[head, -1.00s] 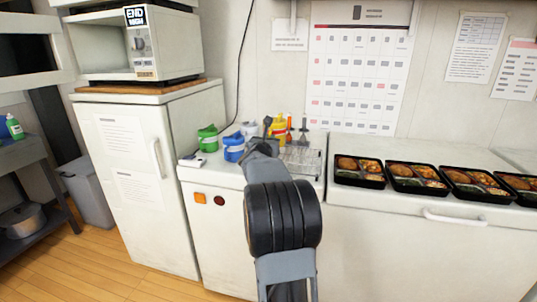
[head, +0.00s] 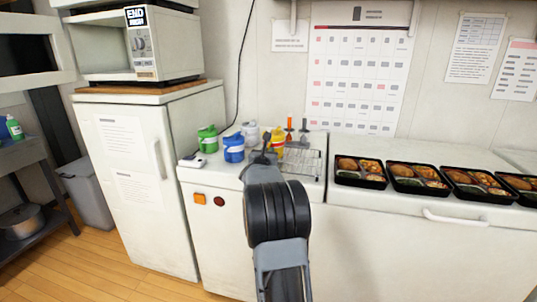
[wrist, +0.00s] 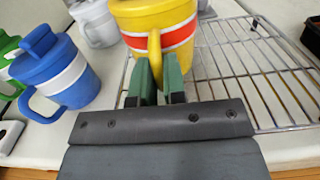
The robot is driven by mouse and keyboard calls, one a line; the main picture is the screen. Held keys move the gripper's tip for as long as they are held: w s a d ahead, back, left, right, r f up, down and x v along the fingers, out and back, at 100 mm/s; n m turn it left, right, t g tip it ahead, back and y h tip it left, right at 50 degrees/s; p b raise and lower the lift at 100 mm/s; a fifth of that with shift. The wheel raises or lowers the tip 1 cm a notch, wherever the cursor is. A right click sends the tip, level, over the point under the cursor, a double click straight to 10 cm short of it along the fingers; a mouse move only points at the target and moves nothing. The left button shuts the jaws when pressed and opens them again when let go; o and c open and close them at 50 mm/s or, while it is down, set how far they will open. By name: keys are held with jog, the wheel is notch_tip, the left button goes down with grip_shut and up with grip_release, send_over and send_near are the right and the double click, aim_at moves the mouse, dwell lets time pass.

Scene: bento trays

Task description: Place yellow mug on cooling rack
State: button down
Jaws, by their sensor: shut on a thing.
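The yellow mug (head: 278,137), with a red and white band, is at the left end of the wire cooling rack (head: 307,166) on the white counter. In the wrist view, the yellow mug (wrist: 178,18) is upright, with its handle between the green fingertips of my gripper (wrist: 159,78), which is shut on it. The cooling rack (wrist: 262,75) extends to the right of the mug and behind it. The mug is over the rack's left part; I cannot tell whether its base touches the wires. My gripper (head: 264,152) is partly hidden behind my arm in the head view.
A blue mug (wrist: 62,75), a green mug (head: 207,138) and a grey-white mug (head: 250,130) stand left of the rack. Orange-handled and dark tools (head: 290,128) are behind it. Black food trays (head: 360,182) line the right-hand surface. The rack's right part is clear.

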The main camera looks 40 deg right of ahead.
jog(key=c, duration=1.2)
grip_release()
